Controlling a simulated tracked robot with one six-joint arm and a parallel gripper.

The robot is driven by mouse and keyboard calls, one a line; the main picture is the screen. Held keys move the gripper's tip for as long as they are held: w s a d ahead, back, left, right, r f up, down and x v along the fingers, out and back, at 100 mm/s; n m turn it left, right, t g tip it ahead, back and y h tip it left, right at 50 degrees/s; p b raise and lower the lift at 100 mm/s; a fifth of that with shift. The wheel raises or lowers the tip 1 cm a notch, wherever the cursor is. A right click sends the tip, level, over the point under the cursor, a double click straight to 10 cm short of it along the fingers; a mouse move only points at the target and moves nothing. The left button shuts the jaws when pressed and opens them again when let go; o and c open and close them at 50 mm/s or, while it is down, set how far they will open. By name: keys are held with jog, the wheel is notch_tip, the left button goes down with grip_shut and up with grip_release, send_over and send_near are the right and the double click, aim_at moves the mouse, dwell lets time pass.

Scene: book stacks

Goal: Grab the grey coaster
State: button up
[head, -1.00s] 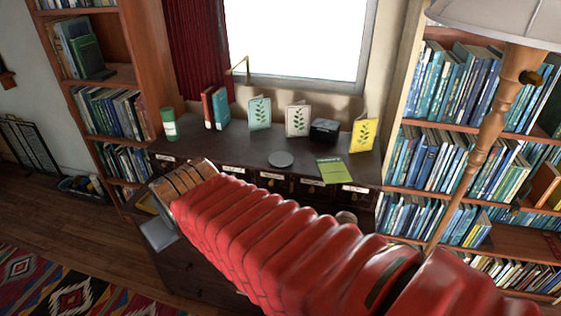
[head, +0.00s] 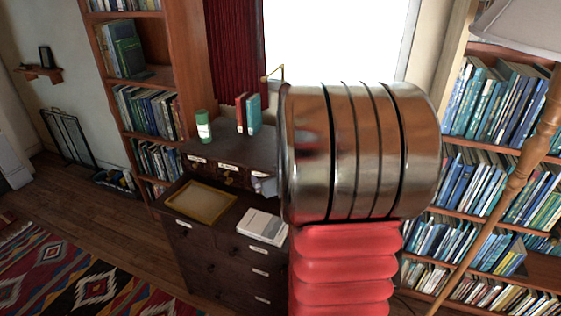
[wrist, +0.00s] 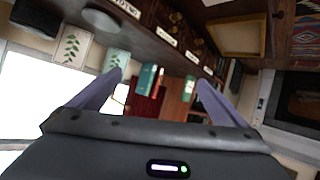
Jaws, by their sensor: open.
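The grey coaster (wrist: 101,20) is a flat round disc on the dark cabinet top, at the upper left of the tilted wrist view. In the head view my raised arm hides it. My gripper (wrist: 159,77) has two grey-purple fingers spread apart with nothing between them. The coaster lies outside the fingers, up and to the left of the left fingertip in the wrist view. In the head view most of my gripper is hidden behind my arm.
A pale green leaf card (wrist: 117,62), a white leaf card (wrist: 78,46) and a black box (wrist: 36,18) stand near the coaster. A green canister (head: 203,126) and a teal book (head: 254,114) stand farther left. A gold-framed tray (head: 200,203) and white book (head: 263,226) lie lower.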

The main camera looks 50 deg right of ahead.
jog(key=s+d+f+m+t+h, duration=0.1)
jog(key=s+d+f, duration=0.4)
jog(key=d, duration=0.2)
jog(key=s+d+f+m+t+h, duration=0.1)
jog(key=s+d+f+t, duration=0.1)
jog(key=s+d+f, duration=0.3)
jog(key=shift+d+f, duration=0.2)
jog(key=shift+d, duration=0.9)
jog(key=shift+w, duration=0.2)
jog(key=x, duration=0.8)
jog(key=shift+d, duration=0.2)
jog(key=shift+w, duration=0.2)
jog(key=shift+r+x, duration=0.15)
jog(key=shift+x, duration=1.1)
jog(key=shift+r+x, duration=0.15)
jog(key=shift+x, duration=1.15)
